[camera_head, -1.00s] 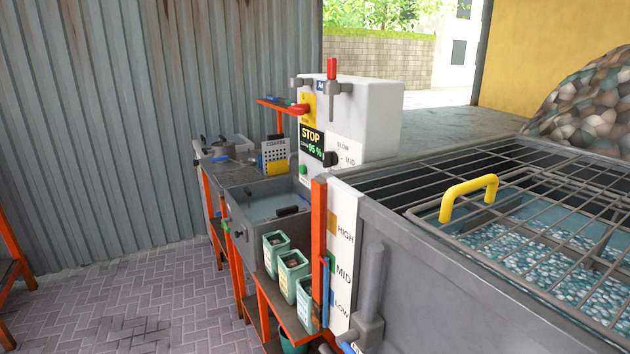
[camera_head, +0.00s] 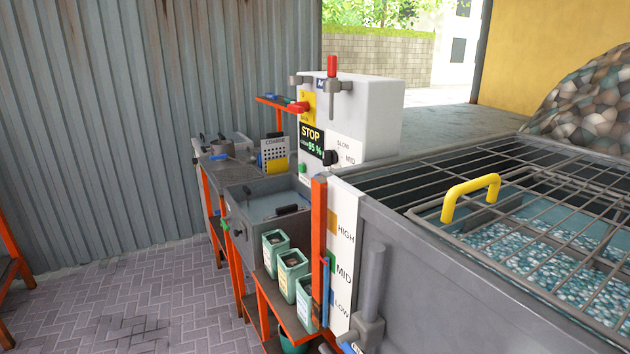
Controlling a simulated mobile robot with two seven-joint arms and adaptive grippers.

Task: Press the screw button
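A white control cabinet (camera_head: 372,118) stands in the middle of the camera_head view. Its front has a dark display (camera_head: 311,141) reading STOP and 95 %. A small green button (camera_head: 303,168) sits below the display. A black knob (camera_head: 331,158) is beside a scale with SLOW and MID. A red part (camera_head: 304,107) sits on a yellow plate near the top of the front. A red-topped lever (camera_head: 332,67) stands at the cabinet's top. I cannot tell which control is the screw button. Neither gripper is in view.
A large grey tank (camera_head: 415,257) with a wire grid and yellow handle (camera_head: 470,196) fills the right side. An orange-framed bench with a sink (camera_head: 262,205) and several pale green containers (camera_head: 292,272) stands left of it. Paved floor (camera_head: 130,300) at the left is clear.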

